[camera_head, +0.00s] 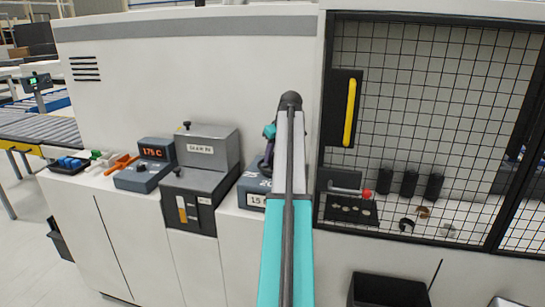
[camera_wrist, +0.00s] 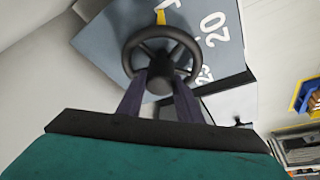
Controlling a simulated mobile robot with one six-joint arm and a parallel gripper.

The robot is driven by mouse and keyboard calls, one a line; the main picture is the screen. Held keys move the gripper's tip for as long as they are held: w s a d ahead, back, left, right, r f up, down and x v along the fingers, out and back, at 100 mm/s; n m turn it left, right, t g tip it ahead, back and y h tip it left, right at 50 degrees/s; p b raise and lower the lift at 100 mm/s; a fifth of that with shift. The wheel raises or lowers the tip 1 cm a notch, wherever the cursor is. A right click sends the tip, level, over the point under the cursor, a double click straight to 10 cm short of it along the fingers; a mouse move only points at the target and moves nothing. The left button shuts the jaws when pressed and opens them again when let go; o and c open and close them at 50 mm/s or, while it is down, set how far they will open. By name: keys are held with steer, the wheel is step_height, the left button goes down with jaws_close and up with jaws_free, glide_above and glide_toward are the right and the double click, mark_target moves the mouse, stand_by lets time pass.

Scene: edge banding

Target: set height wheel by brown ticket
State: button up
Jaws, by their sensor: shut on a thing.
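The height wheel (camera_wrist: 182,41) is a dark spoked handwheel on a blue-grey dial box (camera_wrist: 105,45) with white numbers. A "20" shows clearly to its right, with a partly hidden number below it. A yellow mark (camera_wrist: 160,17) shows at the wheel's upper rim. My gripper (camera_wrist: 160,88) is shut on the wheel's hub, one finger on each side. In the head view my arm hides the wheel, and the box (camera_head: 252,187) shows only in part, with a white label beginning "15". I cannot make out a brown ticket for certain.
Left of the box stand a dark unit with an orange-brown strip (camera_head: 182,209) and a heater box reading "175 C" (camera_head: 153,152). Right is a mesh guard (camera_head: 430,110) with a yellow handle (camera_head: 350,112). A black bin (camera_head: 388,291) stands below.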

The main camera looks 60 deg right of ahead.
steer(key=shift+s+f, duration=0.1)
steer(key=shift+s, duration=0.15)
steer(key=o, duration=1)
steer(key=shift+s, duration=0.1)
steer(key=shift+o, duration=0.2)
steer(key=shift+w, duration=0.2)
steer(key=shift+r, duration=0.3)
